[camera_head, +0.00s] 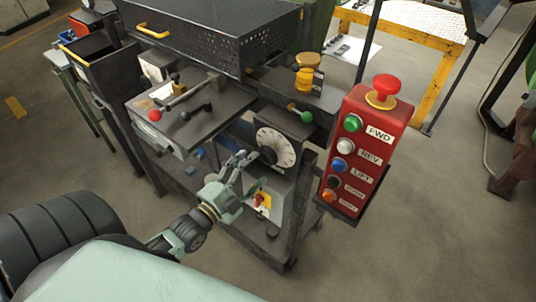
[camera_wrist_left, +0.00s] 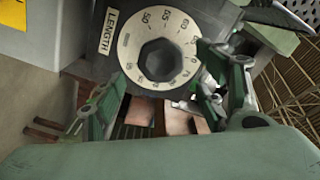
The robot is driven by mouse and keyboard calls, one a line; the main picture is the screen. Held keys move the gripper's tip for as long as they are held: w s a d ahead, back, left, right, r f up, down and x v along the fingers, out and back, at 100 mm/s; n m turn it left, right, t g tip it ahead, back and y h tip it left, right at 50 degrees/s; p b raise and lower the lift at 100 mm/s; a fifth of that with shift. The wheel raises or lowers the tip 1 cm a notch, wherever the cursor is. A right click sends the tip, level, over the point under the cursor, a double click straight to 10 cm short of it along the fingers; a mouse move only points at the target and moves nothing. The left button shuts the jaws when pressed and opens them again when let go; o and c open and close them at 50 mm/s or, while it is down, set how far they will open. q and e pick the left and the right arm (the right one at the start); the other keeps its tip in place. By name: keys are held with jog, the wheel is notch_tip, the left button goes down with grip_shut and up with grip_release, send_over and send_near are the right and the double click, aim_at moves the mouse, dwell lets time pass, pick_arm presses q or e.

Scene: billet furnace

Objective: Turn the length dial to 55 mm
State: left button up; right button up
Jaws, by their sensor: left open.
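The length dial (camera_head: 284,148) is a round white plate with dark numbers and a black central knob (camera_head: 267,155), on the front of the dark machine. In the left wrist view the dial (camera_wrist_left: 178,34) fills the upper middle, with its hexagonal knob (camera_wrist_left: 158,58) facing me and a LENGTH label (camera_wrist_left: 107,32) at its left. I cannot tell which value is set. My left gripper (camera_head: 245,165) is open just in front of the dial's lower left. In the wrist view its fingers (camera_wrist_left: 163,80) are spread left and right below the knob, which is not gripped. My right gripper is not in view.
A red control box (camera_head: 365,150) with several buttons stands right of the dial. A green-knobbed lever (camera_head: 303,115) sticks out just above the dial. A red-knobbed lever (camera_head: 155,115) is at the upper left. A small grey box (camera_head: 262,212) is below the dial. Open floor lies right.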

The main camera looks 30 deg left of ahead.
aim_at(266, 158)
pick_arm(q)
jog(key=w, duration=0.2)
jog(key=shift+w+p, duration=0.3)
jog(key=w, duration=0.3)
jog(key=shift+w+d, duration=0.25)
jog(key=shift+w, duration=0.05)
jog(key=shift+w+f+p, duration=0.15)
jog(key=shift+w+p, duration=0.15)
jog(key=shift+w, duration=0.2)
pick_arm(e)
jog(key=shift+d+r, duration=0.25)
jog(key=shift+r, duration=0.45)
pick_arm(q)
jog(key=shift+c, duration=0.5)
jog(key=c, duration=1)
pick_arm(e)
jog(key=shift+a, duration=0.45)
pick_arm(q)
jog(key=shift+n, duration=0.3)
